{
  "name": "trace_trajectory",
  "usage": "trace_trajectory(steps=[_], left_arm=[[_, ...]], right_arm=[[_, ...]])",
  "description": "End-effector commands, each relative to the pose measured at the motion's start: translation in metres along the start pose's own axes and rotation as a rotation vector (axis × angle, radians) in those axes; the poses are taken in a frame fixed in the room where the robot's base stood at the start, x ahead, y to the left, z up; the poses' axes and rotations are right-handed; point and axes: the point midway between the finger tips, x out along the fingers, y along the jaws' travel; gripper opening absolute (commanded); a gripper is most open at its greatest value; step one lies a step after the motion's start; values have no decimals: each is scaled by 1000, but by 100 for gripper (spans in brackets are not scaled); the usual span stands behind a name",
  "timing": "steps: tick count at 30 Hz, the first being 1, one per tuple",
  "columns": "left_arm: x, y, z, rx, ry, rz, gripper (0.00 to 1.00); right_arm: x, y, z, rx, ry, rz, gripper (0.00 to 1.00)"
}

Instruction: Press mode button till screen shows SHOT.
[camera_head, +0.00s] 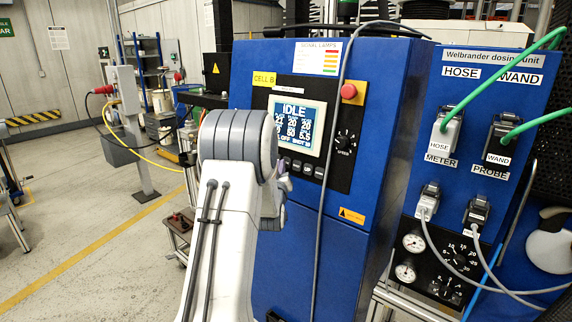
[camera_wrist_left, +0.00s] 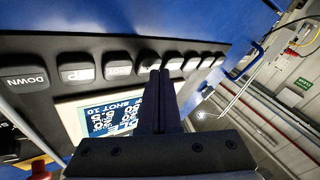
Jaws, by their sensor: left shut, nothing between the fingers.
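The screen (camera_head: 297,124) on the blue cabinet reads IDLE at its top, with several numbers and a line with SHOT 10 below. In the left wrist view the screen (camera_wrist_left: 100,118) shows upside down and is partly covered by my fingers. A row of dark buttons (camera_head: 306,168) sits under the screen, its left part hidden by my left arm. My right gripper is not in view.
A red button (camera_head: 349,91) and a SPEED knob (camera_head: 345,141) are right of the screen. A grey cable (camera_head: 329,165) hangs down the panel front. The dosing unit (camera_head: 494,90) with green hoses stands to the right. Open floor (camera_head: 70,215) lies left.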

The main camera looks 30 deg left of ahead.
Motion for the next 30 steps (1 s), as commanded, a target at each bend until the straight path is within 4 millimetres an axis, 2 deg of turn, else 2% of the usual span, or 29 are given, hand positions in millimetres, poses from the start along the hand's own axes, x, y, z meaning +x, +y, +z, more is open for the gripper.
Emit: trace_trajectory(steps=[5, 16, 30], left_arm=[[-8, -4, -4, 0, 1, 0, 0], [-10, -6, -5, 0, 1, -1, 0], [-45, -24, -24, 0, 3, -1, 0]], right_arm=[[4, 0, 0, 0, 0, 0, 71], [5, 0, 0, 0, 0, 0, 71], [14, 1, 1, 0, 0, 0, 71]])
